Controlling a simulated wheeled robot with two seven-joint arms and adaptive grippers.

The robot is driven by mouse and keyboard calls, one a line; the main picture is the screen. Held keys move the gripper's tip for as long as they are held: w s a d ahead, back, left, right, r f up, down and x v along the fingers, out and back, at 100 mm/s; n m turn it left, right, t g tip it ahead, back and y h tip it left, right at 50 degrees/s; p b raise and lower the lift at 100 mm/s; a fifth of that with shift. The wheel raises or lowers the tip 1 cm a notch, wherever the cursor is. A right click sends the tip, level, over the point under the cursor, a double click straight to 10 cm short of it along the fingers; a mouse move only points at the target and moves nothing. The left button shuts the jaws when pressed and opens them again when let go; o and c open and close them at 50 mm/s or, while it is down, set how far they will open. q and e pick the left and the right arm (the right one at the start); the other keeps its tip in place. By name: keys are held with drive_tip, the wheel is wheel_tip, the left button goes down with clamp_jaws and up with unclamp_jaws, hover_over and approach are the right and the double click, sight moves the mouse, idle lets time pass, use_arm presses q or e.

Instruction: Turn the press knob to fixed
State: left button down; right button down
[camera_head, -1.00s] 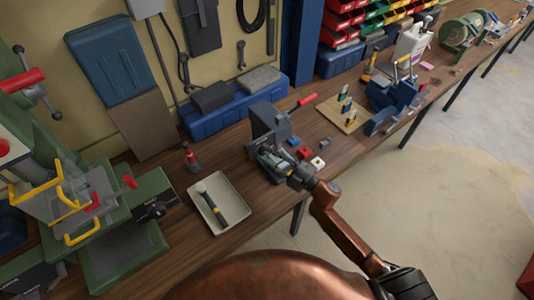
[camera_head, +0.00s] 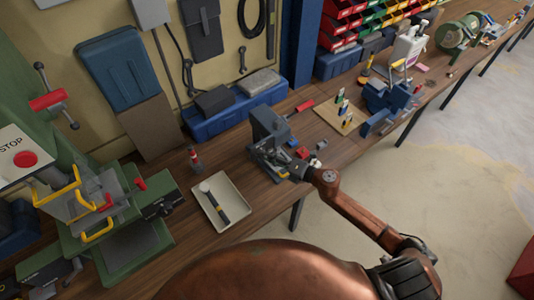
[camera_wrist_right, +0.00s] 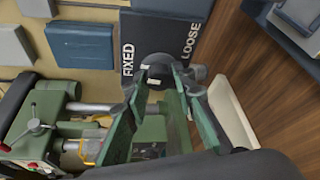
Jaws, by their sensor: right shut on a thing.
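In the right wrist view a dark panel (camera_wrist_right: 190,18) bears the white words FIXED on the left and LOOSE on the right. A round dark knob (camera_wrist_right: 158,63) sits below and between these words. My right gripper (camera_wrist_right: 168,84) is shut on the knob, with one finger on each side. A small pale mark shows there; I cannot tell which word it points to. In the head view my right gripper (camera_head: 270,160) is at the front of a dark grey box (camera_head: 268,125), and the knob is hidden. My left gripper is not in view.
A cream tray (camera_head: 238,226) with a hammer-like tool stands left of my gripper. A green press (camera_head: 150,232) stands at the far left. A blue case (camera_head: 225,122) is behind. The bench's front edge is close.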

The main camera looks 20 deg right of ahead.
drive_tip(key=shift+n+h+p, duration=0.4)
drive_tip(key=shift+n+p, duration=0.4)
drive_tip(key=shift+p, duration=0.05)
drive_tip(key=shift+s, duration=0.1)
drive_tip(key=c, duration=1.6)
unclamp_jaws()
drive_tip(key=v, duration=1.2)
drive_tip(key=shift+r, duration=0.1)
